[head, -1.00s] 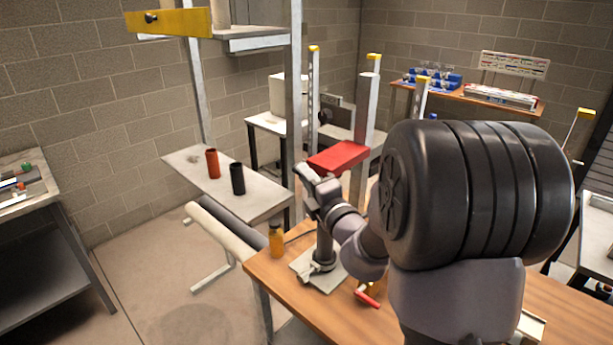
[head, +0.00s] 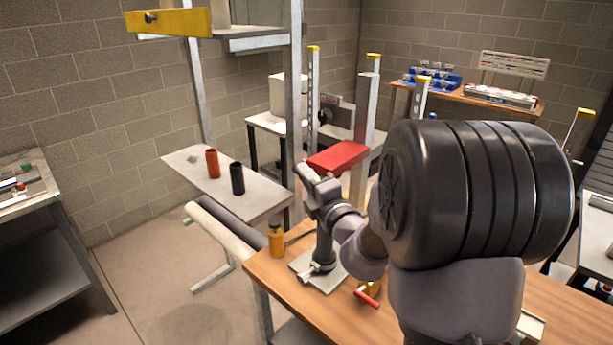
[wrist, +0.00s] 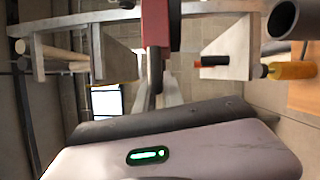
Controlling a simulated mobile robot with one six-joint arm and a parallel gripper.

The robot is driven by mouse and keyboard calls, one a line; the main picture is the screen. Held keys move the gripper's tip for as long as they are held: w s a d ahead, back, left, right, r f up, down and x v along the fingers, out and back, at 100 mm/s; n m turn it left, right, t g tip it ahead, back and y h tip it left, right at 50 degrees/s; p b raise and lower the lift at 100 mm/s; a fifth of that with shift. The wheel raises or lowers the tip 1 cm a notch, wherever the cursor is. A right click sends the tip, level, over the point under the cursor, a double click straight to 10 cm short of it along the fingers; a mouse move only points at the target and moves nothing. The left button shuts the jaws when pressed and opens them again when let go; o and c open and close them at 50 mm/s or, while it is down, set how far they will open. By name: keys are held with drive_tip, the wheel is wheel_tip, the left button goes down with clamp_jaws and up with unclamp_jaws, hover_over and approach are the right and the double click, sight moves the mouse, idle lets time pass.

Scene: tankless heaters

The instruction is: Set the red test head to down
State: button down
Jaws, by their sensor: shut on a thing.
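The red test head (head: 338,157) is a flat red block above the wooden bench, in front of a tall pale post. In the head view its top face looks close to level, with a slight tilt. My gripper (head: 308,176) is at the near left end of the block and is shut on it; my arm hides part of the contact. In the wrist view the red head (wrist: 155,25) shows edge-on at the top centre, with my gripper's narrow dark jaws (wrist: 157,88) reaching up to its dark lower end.
A yellow bottle (head: 276,240) stands near the bench's left edge. A grey stand base (head: 322,272) and a red-handled tool (head: 368,297) are on the wooden bench (head: 300,305). An orange cup (head: 212,163) and a black cup (head: 237,178) stand on a grey shelf to the left.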

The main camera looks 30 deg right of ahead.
drive_tip(key=shift+r, duration=0.1)
wheel_tip(320, 180, down, 13)
drive_tip(key=b, duration=0.6)
drive_tip(key=c, duration=1.5)
unclamp_jaws()
drive_tip(key=shift+w, duration=0.1)
drive_tip(key=shift+o, duration=0.2)
